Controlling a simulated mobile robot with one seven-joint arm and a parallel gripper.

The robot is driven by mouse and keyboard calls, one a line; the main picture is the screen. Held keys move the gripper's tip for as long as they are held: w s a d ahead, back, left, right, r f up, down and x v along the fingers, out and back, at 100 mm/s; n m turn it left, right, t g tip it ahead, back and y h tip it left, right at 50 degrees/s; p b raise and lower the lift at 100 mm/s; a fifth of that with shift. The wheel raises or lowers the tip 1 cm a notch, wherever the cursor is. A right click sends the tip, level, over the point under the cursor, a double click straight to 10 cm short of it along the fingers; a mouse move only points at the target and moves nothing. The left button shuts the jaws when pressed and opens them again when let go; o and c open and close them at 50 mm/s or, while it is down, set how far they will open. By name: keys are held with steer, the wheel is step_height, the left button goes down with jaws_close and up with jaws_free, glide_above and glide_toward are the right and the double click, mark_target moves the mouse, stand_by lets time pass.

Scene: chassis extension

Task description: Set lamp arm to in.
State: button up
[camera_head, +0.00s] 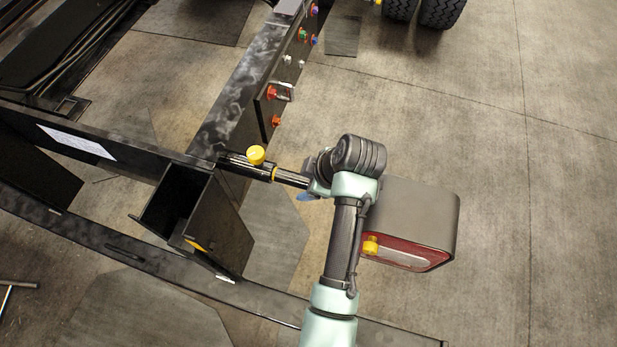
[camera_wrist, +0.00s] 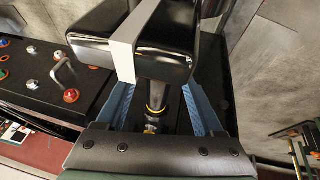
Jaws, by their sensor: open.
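The lamp arm (camera_head: 290,178) is a dark telescoping tube reaching right from the chassis corner, with a yellow knob (camera_head: 256,155) on top and a yellow ring beside it. The lamp (camera_head: 425,215), a grey box with a red lens, is at its right, partly hidden by my arm. My gripper (camera_head: 307,192) is at the tube's right part, mostly hidden by my wrist. In the wrist view, its blue fingers (camera_wrist: 157,105) are open on either side of the tube (camera_wrist: 156,92). Contact cannot be told. A black block with a grey strip (camera_wrist: 123,55) crosses above; what it is is unclear.
The black chassis beam (camera_head: 240,95) runs up from the corner, with several coloured fittings (camera_head: 276,121) on its side. An open black bracket (camera_head: 225,225) stands below the lamp arm's base. The floor to the right is clear.

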jaws_close()
stand_by(1.4)
